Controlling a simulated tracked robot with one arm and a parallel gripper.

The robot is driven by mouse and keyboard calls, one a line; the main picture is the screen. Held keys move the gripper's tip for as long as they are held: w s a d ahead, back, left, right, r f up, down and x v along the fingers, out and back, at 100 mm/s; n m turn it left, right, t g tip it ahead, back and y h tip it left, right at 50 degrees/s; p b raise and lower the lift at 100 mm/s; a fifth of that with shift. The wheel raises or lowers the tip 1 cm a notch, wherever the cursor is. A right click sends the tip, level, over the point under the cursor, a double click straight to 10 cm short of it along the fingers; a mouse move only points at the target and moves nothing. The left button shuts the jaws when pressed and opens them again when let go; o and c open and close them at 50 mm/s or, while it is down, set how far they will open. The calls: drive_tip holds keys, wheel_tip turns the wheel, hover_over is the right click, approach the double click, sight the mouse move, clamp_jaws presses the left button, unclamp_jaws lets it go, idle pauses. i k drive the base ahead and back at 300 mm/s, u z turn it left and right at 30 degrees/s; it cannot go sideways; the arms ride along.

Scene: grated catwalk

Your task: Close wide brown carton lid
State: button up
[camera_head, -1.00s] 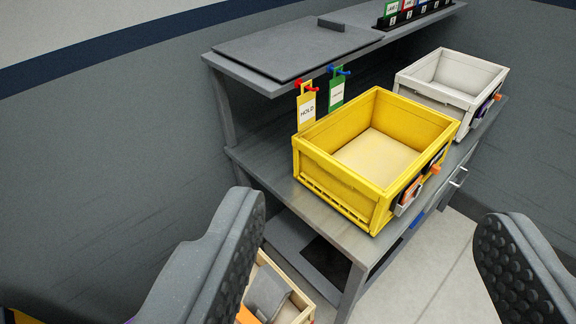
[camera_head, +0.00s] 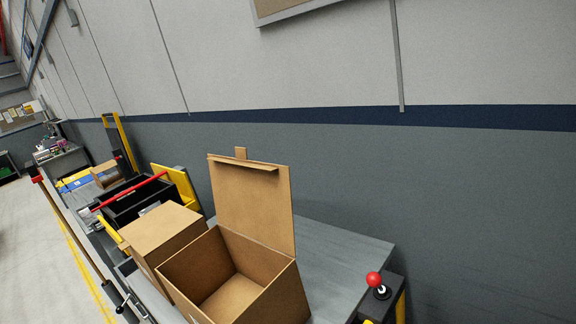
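A brown carton (camera_head: 285,300) stands open on a grey table at the bottom centre, and its inside looks empty. Its lid (camera_head: 252,203) stands upright along the back edge, with a small tab at the top and a narrow folded strip near its upper edge. A second brown carton (camera_head: 165,232), with its top shut, stands just left of the open one. My gripper is not in view.
Bare grey tabletop (camera_head: 345,262) lies right of the open carton. A red-knobbed lever (camera_head: 375,282) stands at the table's right corner. Black crates (camera_head: 130,203), a red bar and yellow frames are behind on the left. A wall runs behind.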

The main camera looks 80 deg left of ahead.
sight(253, 199)
drive_tip(key=u, duration=2.75)
drive_tip(key=k, duration=0.8)
drive_tip(key=z, duration=0.8)
drive_tip(key=i, duration=1)
drive_tip(key=u, duration=0.1)
